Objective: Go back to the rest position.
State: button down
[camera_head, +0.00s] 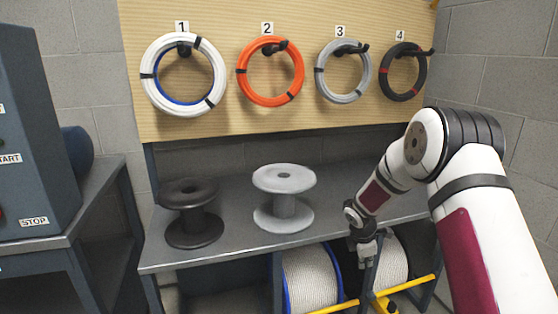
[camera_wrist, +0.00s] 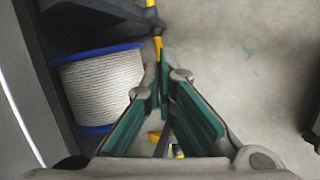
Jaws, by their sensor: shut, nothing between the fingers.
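My gripper (camera_head: 366,252) hangs low in front of the bench's front edge, before the spools on the lower shelf. It is shut and holds nothing. In the wrist view its green-padded fingers (camera_wrist: 166,80) come together over the floor, beside a white rope spool with blue flanges (camera_wrist: 100,88). My arm reaches in from the right of the head view, bent at the elbow.
A bench (camera_head: 230,238) carries a black spool (camera_head: 193,222) and a grey spool (camera_head: 284,207). Coils hang on numbered hooks: white (camera_head: 152,85), orange (camera_head: 245,80), grey (camera_head: 322,75), black (camera_head: 386,83). Below are rope spools (camera_head: 312,280) and a yellow bar (camera_head: 408,287). A START/STOP machine (camera_head: 35,130) stands left.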

jog(key=s+a+r+m+g, duration=0.1)
jog(key=s+r+m, duration=0.4)
jog(key=s+r, duration=0.65)
jog(key=s+a+r+m, duration=0.1)
jog(key=s+r+m, duration=0.3)
jog(key=s+r, duration=0.75)
jog(key=s+a+r+m+g+y, duration=0.1)
jog(key=s+a+r+m+y, duration=0.25)
jog(key=s, duration=1.05)
jog(key=s+a+r+m, duration=0.35)
jog(key=s+m, duration=0.25)
jog(key=s, duration=0.8)
notch_tip(320, 180, up, 27)
jog(key=t+p, duration=0.3)
jog(key=p, duration=2.3)
jog(key=shift+s+f, duration=0.15)
jog(key=shift+d+h, duration=0.1)
jog(key=shift+h, duration=0.15)
